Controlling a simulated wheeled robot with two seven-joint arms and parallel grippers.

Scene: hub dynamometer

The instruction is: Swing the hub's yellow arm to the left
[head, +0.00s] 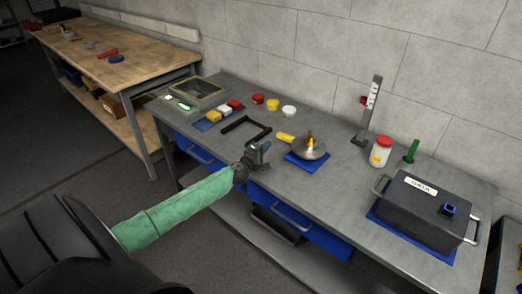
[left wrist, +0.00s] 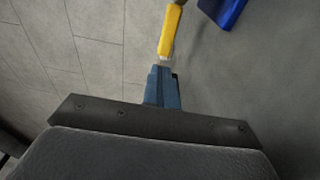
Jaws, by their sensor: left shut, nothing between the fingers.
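The hub (head: 311,149) is a round metal dome with a brass-coloured top, on a blue mat (head: 304,164) on the grey bench. Its yellow arm (head: 286,137) sticks out toward the left in the head view. In the left wrist view the yellow arm (left wrist: 171,30) comes down from the top, its end just beyond my fingertips. My left gripper (head: 260,155) is shut and empty, at the bench's front edge, left of and nearer than the hub. The shut blue fingers (left wrist: 162,72) point at the yellow arm's end; I cannot tell whether they touch. My right gripper is out of view.
A black angled bracket (head: 246,127) lies behind my left gripper. Red, yellow and white pots (head: 272,104) stand farther back. A grey data box (head: 424,209), a red-lidded jar (head: 381,152) and a scale stand (head: 369,113) are to the right. Bare bench lies around the mat.

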